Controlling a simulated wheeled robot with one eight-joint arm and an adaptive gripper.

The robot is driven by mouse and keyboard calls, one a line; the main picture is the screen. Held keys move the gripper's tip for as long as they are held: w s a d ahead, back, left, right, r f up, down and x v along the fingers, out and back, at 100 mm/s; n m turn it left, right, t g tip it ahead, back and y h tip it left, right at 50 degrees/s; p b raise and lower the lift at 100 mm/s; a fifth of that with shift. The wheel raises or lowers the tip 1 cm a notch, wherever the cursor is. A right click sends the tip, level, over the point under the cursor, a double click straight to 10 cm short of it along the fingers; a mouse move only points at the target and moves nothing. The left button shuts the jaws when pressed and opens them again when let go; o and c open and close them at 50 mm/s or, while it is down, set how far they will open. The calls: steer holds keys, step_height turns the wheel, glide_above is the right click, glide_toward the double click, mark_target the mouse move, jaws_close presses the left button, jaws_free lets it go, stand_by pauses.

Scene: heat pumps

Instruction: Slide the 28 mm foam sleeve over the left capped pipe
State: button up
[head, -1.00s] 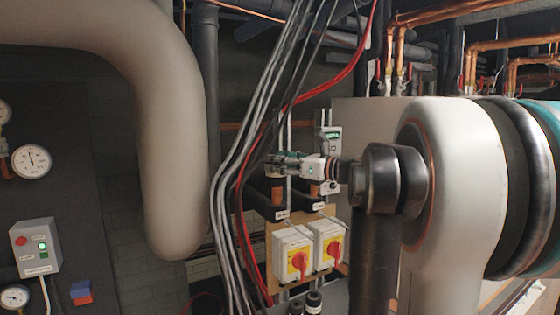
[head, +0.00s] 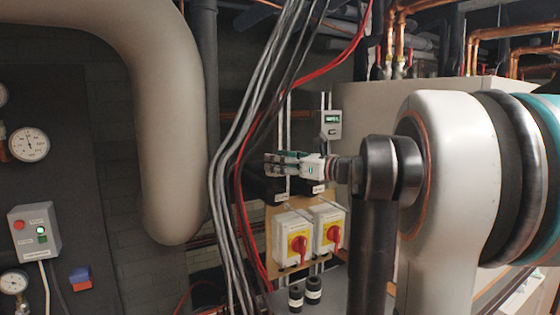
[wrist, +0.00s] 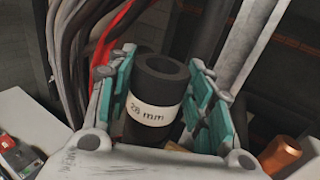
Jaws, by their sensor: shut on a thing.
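The 28 mm foam sleeve (wrist: 150,115) is a black hollow tube with a white "28 mm" label, upright and slightly tilted in the wrist view. My gripper (wrist: 162,105) is shut on it, with a teal pad on each side. In the head view my gripper (head: 283,163) is just above two labelled black pipe sections. A copper capped pipe (wrist: 281,155) stands at the lower right in the wrist view, apart from the sleeve. A sliver of copper (wrist: 174,147) shows by the sleeve's lower part. The left capped pipe is not clearly visible, and I cannot tell whether the sleeve touches it.
Grey and red cables (head: 240,150) hang close left of my gripper. Two yellow-and-red switches (head: 297,243) are below it, with black banded stubs (head: 296,297) lower down. A thick pale pipe (head: 165,130) is on the left, and a small display box (head: 331,124) is behind.

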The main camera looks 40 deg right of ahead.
stand_by(0.3)
steer(key=o, duration=0.7)
steer(key=shift+o, duration=0.2)
steer(key=v, duration=1.2)
steer(key=shift+f, duration=0.15)
